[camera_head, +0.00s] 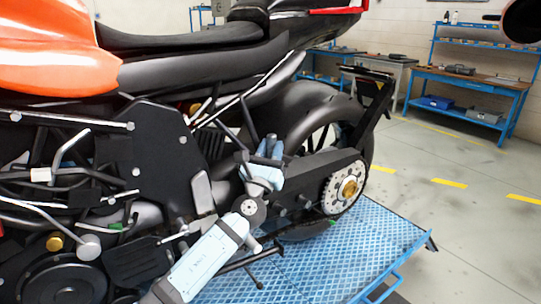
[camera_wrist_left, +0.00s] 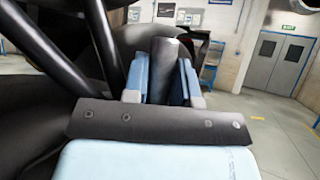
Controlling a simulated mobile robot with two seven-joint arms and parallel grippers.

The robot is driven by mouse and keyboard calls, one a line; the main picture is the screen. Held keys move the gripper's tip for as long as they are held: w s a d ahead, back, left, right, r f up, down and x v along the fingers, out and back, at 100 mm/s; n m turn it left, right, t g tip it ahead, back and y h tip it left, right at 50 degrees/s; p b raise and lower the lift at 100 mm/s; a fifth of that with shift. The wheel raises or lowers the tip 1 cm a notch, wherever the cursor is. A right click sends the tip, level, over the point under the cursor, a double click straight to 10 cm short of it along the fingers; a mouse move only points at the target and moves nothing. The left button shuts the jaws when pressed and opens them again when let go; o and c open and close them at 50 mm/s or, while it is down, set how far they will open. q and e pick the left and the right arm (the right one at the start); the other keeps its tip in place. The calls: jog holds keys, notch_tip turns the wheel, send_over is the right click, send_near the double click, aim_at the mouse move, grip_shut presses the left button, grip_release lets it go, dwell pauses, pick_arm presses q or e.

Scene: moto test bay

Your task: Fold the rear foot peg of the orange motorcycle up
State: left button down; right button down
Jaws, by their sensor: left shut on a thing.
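The orange motorcycle (camera_head: 45,50) stands with its dark tail, seat and rear wheel across the left and middle of the head view. My left gripper (camera_head: 268,157) is at its side, below the seat and in front of the rear wheel. In the left wrist view, the blue fingers of this gripper (camera_wrist_left: 164,80) are shut on a dark bar, which I take to be the rear foot peg (camera_wrist_left: 165,65). The peg stands upright between the fingers in that picture. In the head view the gripper mostly hides the peg, and its fold angle is unclear. My right gripper is not in view.
Frame tubes (camera_wrist_left: 50,45) pass close to the left of the gripper in the wrist view. The rear sprocket (camera_head: 346,188) is to its right in the head view. A blue ribbed platform (camera_head: 350,255) lies under the bike. A blue workbench (camera_head: 470,82) stands beyond open floor.

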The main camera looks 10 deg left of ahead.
pick_arm(q)
jog(key=shift+h, duration=0.3)
jog(key=c, duration=0.9)
grip_release()
jog(key=shift+s+f, duration=0.1)
jog(key=b+v, duration=0.1)
jog(key=v, duration=1.2)
jog(key=shift+s+f, duration=0.15)
jog(key=shift+s, duration=0.15)
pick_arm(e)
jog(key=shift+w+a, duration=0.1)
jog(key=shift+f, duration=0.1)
